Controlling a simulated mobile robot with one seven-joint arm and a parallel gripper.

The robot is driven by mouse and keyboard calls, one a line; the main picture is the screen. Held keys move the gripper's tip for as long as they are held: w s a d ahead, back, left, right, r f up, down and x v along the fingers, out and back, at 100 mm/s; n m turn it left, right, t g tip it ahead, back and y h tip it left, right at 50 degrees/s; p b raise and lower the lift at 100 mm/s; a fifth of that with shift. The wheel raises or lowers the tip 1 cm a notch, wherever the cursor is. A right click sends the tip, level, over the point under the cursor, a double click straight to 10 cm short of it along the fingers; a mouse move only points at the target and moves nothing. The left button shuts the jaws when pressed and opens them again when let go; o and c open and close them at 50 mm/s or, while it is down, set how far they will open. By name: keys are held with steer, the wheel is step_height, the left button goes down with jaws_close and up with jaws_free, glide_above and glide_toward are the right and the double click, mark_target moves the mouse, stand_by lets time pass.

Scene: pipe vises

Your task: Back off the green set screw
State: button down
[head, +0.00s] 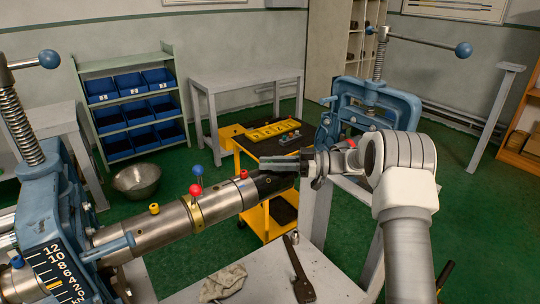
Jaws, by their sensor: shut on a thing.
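A steel pipe (220,203) runs from the left vise toward the middle and ends in a dark collar (266,186). A yellow screw (154,208) and a red screw (243,174) stand on it. A brass ring (196,214) on it carries a red ball (195,190) and a blue ball (197,170). My gripper (282,166) comes from the right, its dark fingers shut over the collar end. No green shows; the green set screw seems to be between the fingers, which hide it.
A blue vise (60,215) stands at left, another (372,105) at the back right. A dark tool (301,284) and a rag (223,283) lie on the bench below. A yellow cart (247,205), a metal bowl (137,180) and a blue-bin shelf (130,86) stand behind.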

steer(key=shift+f+n+g+h+p, duration=0.1)
steer(key=shift+n+g+h+p, duration=0.1)
steer(key=shift+n+g, duration=0.85)
steer(key=shift+f+n+g+h+p, duration=0.15)
steer(key=shift+n+g, duration=0.4)
steer(key=shift+g, duration=0.9)
steer(key=shift+r+n+g, duration=0.1)
steer(key=shift+n+g, duration=0.4)
steer(key=shift+g, duration=0.2)
steer(key=c, duration=0.7)
jaws_free()
steer(key=shift+a, duration=0.1)
steer(key=shift+c, duration=0.2)
steer(key=shift+r, duration=0.1)
